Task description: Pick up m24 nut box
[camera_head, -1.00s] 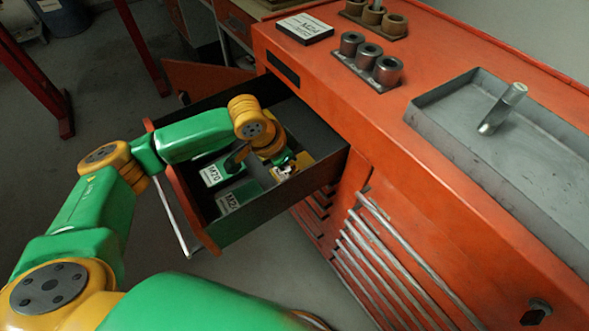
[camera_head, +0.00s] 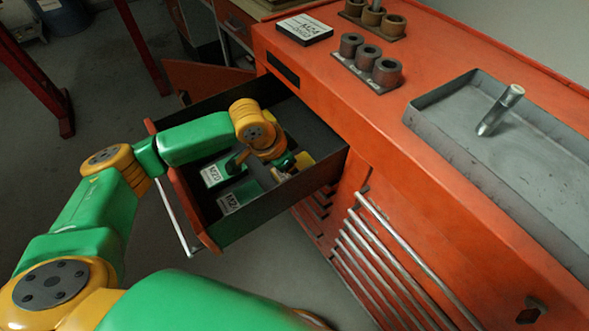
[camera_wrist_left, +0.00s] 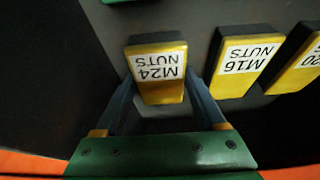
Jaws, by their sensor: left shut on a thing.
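The M24 nut box (camera_wrist_left: 158,72), yellow with a dark far end and a white label reading "M24 NUTS", shows upside down in the left wrist view. My left gripper (camera_wrist_left: 160,88) has its two blue fingers on either side of this box and is shut on it. In the head view my left gripper (camera_head: 285,168) reaches down into the open drawer (camera_head: 260,218), and my wrist hides most of what it holds. The box appears to be still low in the drawer; I cannot tell whether it touches the floor. My right gripper is out of view.
A yellow M16 nut box (camera_wrist_left: 238,65) and another yellow box (camera_wrist_left: 297,72) stand beside it. Green boxes labelled M20 (camera_head: 213,174) and M2-something (camera_head: 240,197) lie in the drawer's front. The orange workbench (camera_head: 375,120) carries a grey tray (camera_head: 450,140).

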